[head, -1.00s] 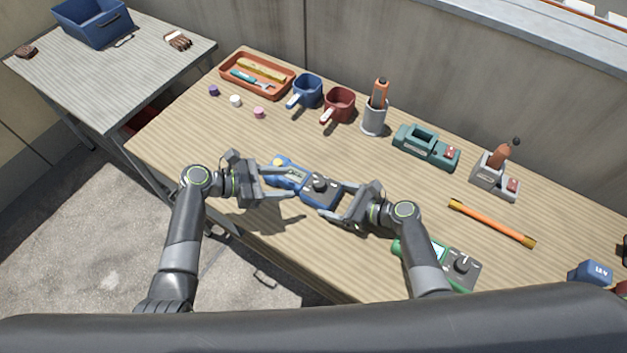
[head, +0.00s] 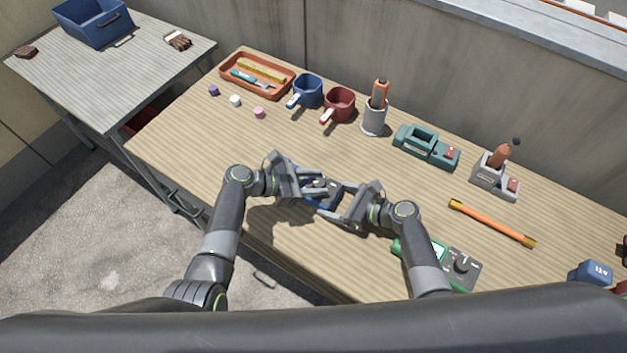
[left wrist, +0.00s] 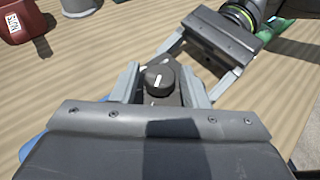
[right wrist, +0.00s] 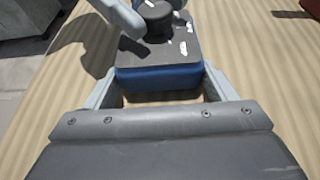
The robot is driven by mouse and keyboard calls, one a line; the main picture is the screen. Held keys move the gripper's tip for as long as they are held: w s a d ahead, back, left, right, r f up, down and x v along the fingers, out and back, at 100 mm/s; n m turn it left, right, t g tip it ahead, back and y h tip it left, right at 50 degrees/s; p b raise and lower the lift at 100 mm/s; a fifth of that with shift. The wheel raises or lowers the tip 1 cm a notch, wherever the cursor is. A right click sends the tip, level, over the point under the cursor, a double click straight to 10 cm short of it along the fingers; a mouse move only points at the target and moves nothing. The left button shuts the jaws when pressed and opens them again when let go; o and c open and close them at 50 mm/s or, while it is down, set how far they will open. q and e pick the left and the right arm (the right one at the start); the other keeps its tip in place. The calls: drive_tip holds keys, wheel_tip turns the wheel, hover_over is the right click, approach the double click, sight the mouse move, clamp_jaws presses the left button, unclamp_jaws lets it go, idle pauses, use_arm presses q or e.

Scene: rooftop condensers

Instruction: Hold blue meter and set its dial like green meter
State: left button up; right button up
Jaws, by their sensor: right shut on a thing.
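The blue meter (right wrist: 160,77) lies between the fingers of my right gripper (head: 333,201), which is shut on its end. Its black dial (left wrist: 159,80) carries a white line running nearly up and down in the left wrist view. My left gripper (head: 314,184) is over the meter, its open fingers on either side of the dial with a gap each side. It hides much of the meter in the head view, including the screen. The green meter (head: 440,262) lies at the table's front right, partly behind my right arm. Its dial (head: 463,264) shows, but its pointer is too small to read.
An orange rod (head: 492,222) lies right of my right gripper. Blue (head: 307,90) and red (head: 339,104) mugs, a grey cup (head: 374,120), a teal device (head: 415,148) and an orange tray (head: 236,84) stand along the back.

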use_arm(q)
drive_tip(key=c, duration=0.7)
drive_tip(key=shift+w+m+g, duration=0.15)
drive_tip(key=shift+m+g, duration=1.05)
drive_tip(key=shift+g, duration=0.2)
drive_tip(key=shift+w+m+g, duration=0.15)
drive_tip(key=shift+m+g, duration=1.05)
drive_tip(key=shift+g, duration=0.2)
drive_tip(key=o, duration=1)
drive_tip(key=v, duration=1.2)
drive_tip(key=shift+r, duration=0.1)
